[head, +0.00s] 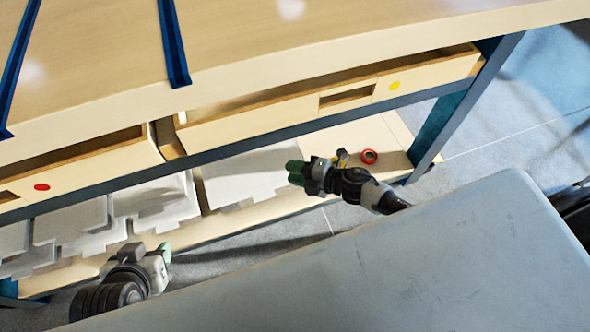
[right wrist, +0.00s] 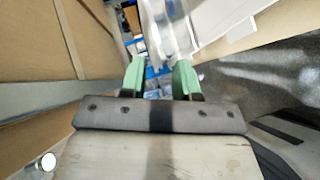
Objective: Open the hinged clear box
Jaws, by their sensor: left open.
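I cannot make out a hinged clear box in either view. My left gripper (head: 165,253) is at the lower left of the head view, in front of the bench's lower shelf, and is open. My right gripper (head: 294,172) is beside the lower shelf, below the drawer with the yellow dot. In the right wrist view, the green fingertips of my right gripper (right wrist: 157,78) stand apart with nothing held between them.
A wooden bench top (head: 250,40) with blue straps (head: 173,45) is above. Two drawers, one with a yellow dot (head: 394,86) and one with a red dot (head: 41,187), sit under it.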

